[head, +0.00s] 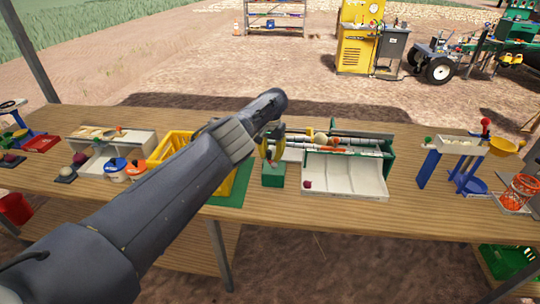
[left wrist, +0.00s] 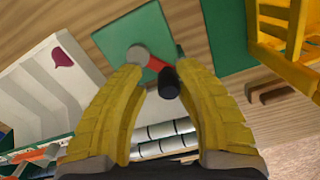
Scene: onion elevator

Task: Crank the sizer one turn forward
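The sizer (head: 345,180) stands mid-table, with white and dark rollers above a pale sloped tray. Its green crank box (head: 273,176) is at its left side. My left gripper (head: 270,145) hangs over that box, with its yellow fingers pointing down. In the left wrist view, the crank has a grey hub, a red arm (left wrist: 156,64) and a black handle (left wrist: 168,83). My left gripper (left wrist: 158,75) is open there, with one finger on each side of the handle and visible gaps. Its arm hides part of the crank in the head view. My right gripper is out of view.
A purple onion (head: 308,185) lies in the sizer tray; other produce sits on the rollers. A yellow crate (head: 172,146) stands left of the crank, partly behind my arm. A blue-legged stand (head: 428,168) is to the right. The front table strip right of centre is clear.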

